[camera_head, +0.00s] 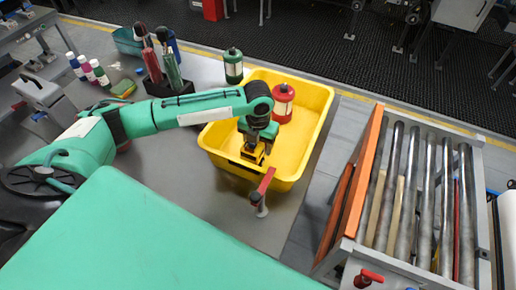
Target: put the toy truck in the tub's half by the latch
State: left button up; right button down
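The yellow tub (313,91) stands on the grey table. My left gripper (253,146) reaches down into the tub's near part. A small yellow and black thing, which looks like the toy truck (251,156), is between its fingertips, partly hidden by them. The gripper looks shut on it. I cannot tell whether the truck touches the tub floor. A red-handled latch (264,184) on a grey post stands just outside the tub's near wall, close to the gripper. My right gripper is not in view.
A red lantern (283,104) stands in the tub's far part. A green lantern (233,66) stands behind the tub. A dark tool holder (170,87) and several bottles (89,70) are at the left. A roller conveyor (412,200) with an orange side board (362,185) is at the right.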

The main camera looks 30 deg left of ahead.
pick_arm(q)
notch_tip(320, 180, down, 3)
jog(key=shift+r, duration=0.2)
jog(key=shift+f, duration=0.15)
jog(key=o, duration=1.2)
jog(key=shift+f, duration=0.15)
jog(key=shift+c, duration=0.2)
notch_tip(320, 180, up, 12)
jog(key=shift+r+b, duration=0.2)
jog(key=shift+b, duration=0.9)
